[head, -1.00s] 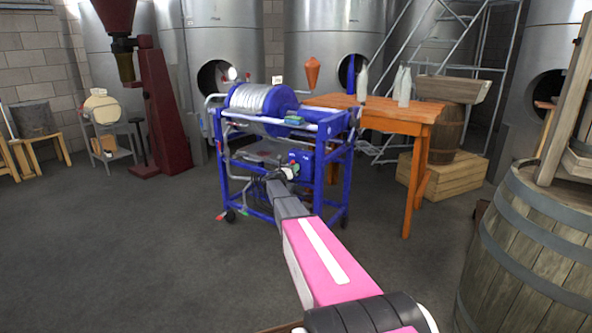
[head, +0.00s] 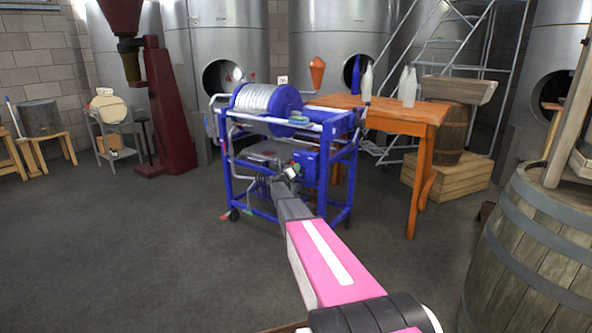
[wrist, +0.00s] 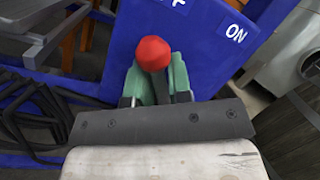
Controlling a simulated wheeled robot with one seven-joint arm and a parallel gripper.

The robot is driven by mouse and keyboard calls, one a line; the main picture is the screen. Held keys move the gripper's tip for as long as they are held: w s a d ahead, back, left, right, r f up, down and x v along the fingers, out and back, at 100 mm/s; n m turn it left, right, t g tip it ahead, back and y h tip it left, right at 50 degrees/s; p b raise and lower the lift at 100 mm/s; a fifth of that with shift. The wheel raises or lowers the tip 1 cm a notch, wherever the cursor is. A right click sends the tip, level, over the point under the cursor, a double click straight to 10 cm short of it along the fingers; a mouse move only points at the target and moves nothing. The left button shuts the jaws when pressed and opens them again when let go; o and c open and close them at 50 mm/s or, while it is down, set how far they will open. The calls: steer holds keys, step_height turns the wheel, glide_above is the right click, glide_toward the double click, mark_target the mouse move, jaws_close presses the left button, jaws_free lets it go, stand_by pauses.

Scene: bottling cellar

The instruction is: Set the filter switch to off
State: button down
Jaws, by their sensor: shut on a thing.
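The filter switch has a round red knob (wrist: 152,53) on a blue panel (wrist: 205,60) in the wrist view. White letters on the panel read ON on the right, and a partly cut-off label ending in F shows at the top edge. In the head view my gripper (head: 291,172) reaches the blue filter cart (head: 338,184); the switch is too small to make out there.
A white-wound drum (head: 262,99) sits on top of the cart. An orange table (head: 395,112) with white bottles (head: 408,86) stands close behind it to the right. A barrel (head: 530,245) fills the right front. The floor (head: 120,240) is clear on the left.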

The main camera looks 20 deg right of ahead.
steer(key=shift+w+a+r, duration=0.2)
steer(key=shift+w+r, duration=0.1)
steer(key=shift+w, duration=0.05)
steer(key=c, duration=1.2)
jaws_free()
steer(key=shift+o, duration=0.2)
steer(key=shift+s+f, duration=0.1)
steer(key=v, duration=1)
steer(key=shift+s+a+f, duration=0.15)
steer(key=shift+s+a, duration=0.1)
steer(key=shift+a, duration=0.05)
steer(key=shift+s, duration=0.1)
